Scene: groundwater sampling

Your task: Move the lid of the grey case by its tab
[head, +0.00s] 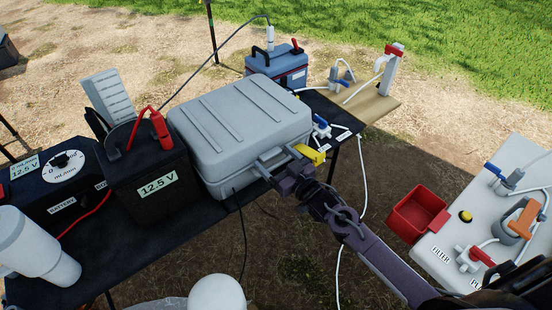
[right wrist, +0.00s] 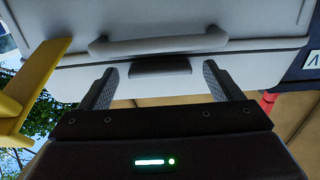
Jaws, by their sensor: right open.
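The grey case (head: 240,125) stands on the black table with its ribbed lid (head: 235,108) down. In the right wrist view the case front (right wrist: 260,45) shows a grey handle (right wrist: 160,43) and a small dark tab (right wrist: 160,67). A yellow piece (head: 311,154) sticks out near the case's front right corner; it also shows at the left of the right wrist view (right wrist: 35,88). My right gripper (head: 274,160) is open at the case front, its fingers either side of the dark tab. Contact cannot be told. My left gripper is not in view.
A black 12.5 V battery box (head: 150,165) stands close left of the case. A blue-grey box (head: 277,68) stands behind it. A red bin (head: 417,214) and a light panel with valves (head: 490,220) are at the right. A white cylinder (head: 35,245) is at the near left.

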